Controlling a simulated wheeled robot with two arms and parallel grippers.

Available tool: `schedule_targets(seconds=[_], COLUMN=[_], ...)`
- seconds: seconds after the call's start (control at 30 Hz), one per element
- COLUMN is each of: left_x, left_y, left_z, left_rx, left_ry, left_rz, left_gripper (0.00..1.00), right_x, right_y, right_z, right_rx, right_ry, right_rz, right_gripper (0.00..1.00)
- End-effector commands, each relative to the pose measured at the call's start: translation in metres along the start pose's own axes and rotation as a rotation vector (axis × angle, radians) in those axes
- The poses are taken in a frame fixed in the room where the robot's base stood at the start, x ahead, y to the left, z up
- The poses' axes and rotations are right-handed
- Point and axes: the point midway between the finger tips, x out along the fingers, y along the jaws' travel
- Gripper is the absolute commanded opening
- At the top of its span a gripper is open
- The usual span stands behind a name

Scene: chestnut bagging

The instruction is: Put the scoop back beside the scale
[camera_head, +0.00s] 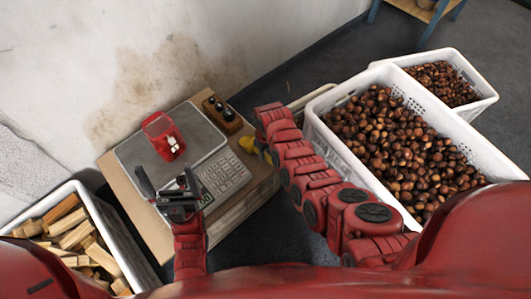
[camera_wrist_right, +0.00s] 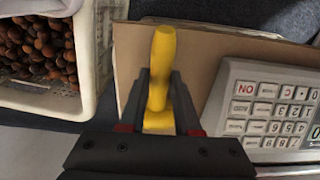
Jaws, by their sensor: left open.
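The scale (camera_head: 205,140) has a flat grey plate and a keypad, and stands on a cardboard-topped stand. The yellow scoop (camera_head: 247,144) shows in small part at the scale's right side, mostly hidden by my right arm. In the right wrist view its yellow handle (camera_wrist_right: 162,65) runs between the fingers of my right gripper (camera_wrist_right: 160,100), which press on both its sides. The handle is over the cardboard, left of the keypad; I cannot tell whether it touches it. My left gripper (camera_head: 172,192) is open and empty over the scale's near-left edge.
A red container (camera_head: 163,137) with pale pieces inside is on the scale plate. A wooden block with black knobs (camera_head: 222,113) stands behind. White chestnut crates (camera_head: 318,128) are at the right; a crate of firewood (camera_head: 112,243) is at lower left.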

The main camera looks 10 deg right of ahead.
Motion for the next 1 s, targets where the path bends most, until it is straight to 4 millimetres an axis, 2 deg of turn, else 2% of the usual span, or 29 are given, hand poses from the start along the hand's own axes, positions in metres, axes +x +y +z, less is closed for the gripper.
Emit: schedule_targets(seconds=[0.03,0.1,0.13,0.4,0.57,0.73,1.0], left_x=[0.000,0.000,0.000,0.001,0.005,0.013,0.022], left_y=[0.000,0.000,0.000,0.000,0.000,-0.001,-0.001], left_z=[0.000,0.000,0.000,0.000,-0.001,-0.002,-0.004], left_rx=[0.000,0.000,0.000,0.000,0.000,0.000,0.000], left_ry=[0.000,0.000,0.000,0.000,0.000,0.000,0.000], left_rz=[0.000,0.000,0.000,0.000,0.000,0.000,0.000], left_gripper=[1.00,1.00,1.00,1.00,1.00,1.00,1.00], right_x=[0.000,0.000,0.000,-0.001,-0.012,-0.039,-0.094], right_y=[0.000,0.000,0.000,0.000,0.000,0.000,0.000], right_z=[0.000,0.000,0.000,0.000,-0.001,-0.001,-0.001], right_rx=[0.000,0.000,0.000,0.000,-0.001,0.002,0.001], right_ry=[0.000,0.000,0.000,0.000,0.002,0.004,0.005], right_rz=[0.000,0.000,0.000,0.000,0.000,0.001,0.002], right_gripper=[0.43,0.55,0.56,0.56,0.56,0.56,0.56])
